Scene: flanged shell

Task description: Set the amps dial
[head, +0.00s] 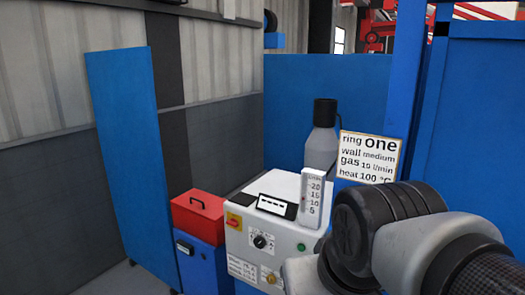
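The amps dial is most likely the round black knob (260,241) with a light mark. It sits on the front of a white machine (290,189) at the lower middle of the head view. Its scale and setting are too small to read. My arm comes in from the lower right, in front of the machine's right side. My gripper itself is not in view.
A sign (369,157) reads "ring one, wall medium, gas 10 l/min, heat 100 °C". The machine also carries a flow gauge (313,196), a red-yellow switch (234,220) and a green button (301,247). A red toolbox (198,216) and blue cabinet (198,266) stand left.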

